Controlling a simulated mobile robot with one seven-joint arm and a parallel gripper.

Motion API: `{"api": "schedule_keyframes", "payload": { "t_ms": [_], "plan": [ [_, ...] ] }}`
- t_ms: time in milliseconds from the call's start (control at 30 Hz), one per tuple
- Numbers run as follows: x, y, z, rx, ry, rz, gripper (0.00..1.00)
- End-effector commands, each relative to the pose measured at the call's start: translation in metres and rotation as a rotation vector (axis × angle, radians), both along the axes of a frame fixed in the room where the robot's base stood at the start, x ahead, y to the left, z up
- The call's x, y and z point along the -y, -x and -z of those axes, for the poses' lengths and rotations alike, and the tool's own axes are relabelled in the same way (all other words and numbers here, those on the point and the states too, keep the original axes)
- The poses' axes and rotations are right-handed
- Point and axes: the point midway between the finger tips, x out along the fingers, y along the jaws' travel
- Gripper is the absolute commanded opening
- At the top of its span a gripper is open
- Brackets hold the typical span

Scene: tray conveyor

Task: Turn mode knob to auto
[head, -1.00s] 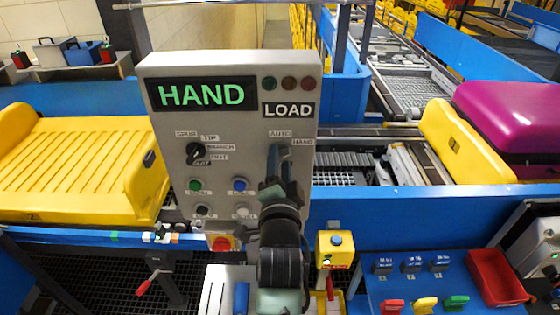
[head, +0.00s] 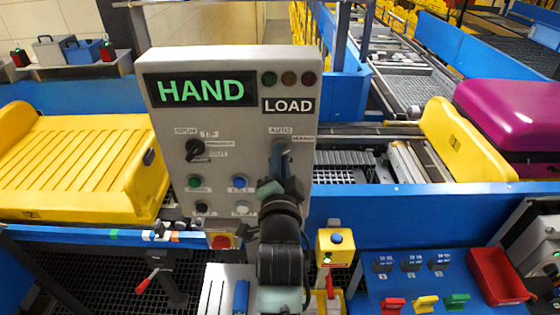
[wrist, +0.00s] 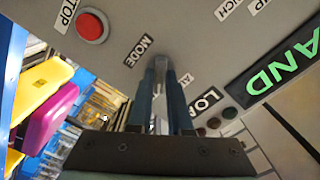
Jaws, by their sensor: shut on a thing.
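The grey control panel (head: 225,120) stands upright in the middle of the head view, its display (head: 201,90) showing HAND in green. The AUTO label (head: 281,131) and HAND label (head: 303,139) sit at its right side, above my gripper (head: 279,155). In the wrist view my gripper (wrist: 163,75) reaches to the panel face beside the MODE label (wrist: 139,50), fingers close together and shut on the mode knob. The knob is mostly hidden by the fingers, so its pointing direction cannot be told.
A black selector (head: 196,150) and several buttons are on the panel left of my gripper. A red stop button (wrist: 92,25) shows in the wrist view. A yellow tray (head: 75,165), a yellow box (head: 335,247) and a blue desk (head: 415,285) stand around the panel.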

Motion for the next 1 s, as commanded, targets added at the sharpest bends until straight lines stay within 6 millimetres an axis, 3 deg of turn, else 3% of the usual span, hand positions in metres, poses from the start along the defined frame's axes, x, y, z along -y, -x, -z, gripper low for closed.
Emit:
{"api": "schedule_keyframes", "payload": {
  "t_ms": [1000],
  "plan": [
    [0.0010,-0.0001,0.0010,0.002,0.843,0.001,0.00]
  ]
}}
